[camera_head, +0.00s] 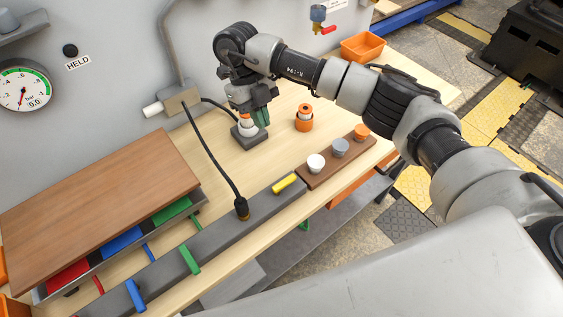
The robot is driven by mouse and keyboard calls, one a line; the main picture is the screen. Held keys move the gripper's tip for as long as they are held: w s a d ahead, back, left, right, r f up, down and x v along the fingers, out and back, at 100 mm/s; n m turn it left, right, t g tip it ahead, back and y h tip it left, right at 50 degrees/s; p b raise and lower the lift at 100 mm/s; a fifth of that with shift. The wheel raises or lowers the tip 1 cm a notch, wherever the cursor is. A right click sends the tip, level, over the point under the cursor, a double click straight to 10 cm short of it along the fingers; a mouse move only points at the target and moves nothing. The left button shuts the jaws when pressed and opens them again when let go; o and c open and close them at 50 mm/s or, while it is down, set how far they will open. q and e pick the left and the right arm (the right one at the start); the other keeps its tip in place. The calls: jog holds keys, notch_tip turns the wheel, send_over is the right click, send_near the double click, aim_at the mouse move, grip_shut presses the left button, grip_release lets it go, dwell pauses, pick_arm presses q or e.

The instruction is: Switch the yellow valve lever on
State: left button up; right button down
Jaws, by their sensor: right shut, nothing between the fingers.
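The yellow valve lever (285,183) is on the far right part of a long grey bar (217,231) and lies along the bar's length. On the same bar, a green lever (190,259) and a blue lever (136,296) lie across it. My right gripper (262,117) points down with its fingers shut and empty, beside a white and orange piece (247,121) on a dark grey block (250,138). It is behind the yellow lever, towards the wall, and apart from it. My left gripper is not in view.
A black cable runs from a wall box (181,101) to a plug (241,209) in the bar, left of the yellow lever. A brown strip (329,166) with white, grey and orange knobs adjoins the bar's right end.

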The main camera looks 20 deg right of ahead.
aim_at(284, 183)
jog(key=p+x, duration=0.3)
jog(key=x, duration=0.7)
jog(key=shift+s+f, duration=0.1)
jog(key=shift+s, duration=0.05)
jog(key=shift+s+d+p, duration=0.2)
jog(key=shift+s+p, duration=0.35)
jog(key=shift+s+d+p, duration=0.2)
jog(key=shift+s+p, duration=0.35)
jog(key=shift+s+d, duration=0.25)
jog(key=shift+s, duration=0.4)
jog(key=shift+w, duration=0.1)
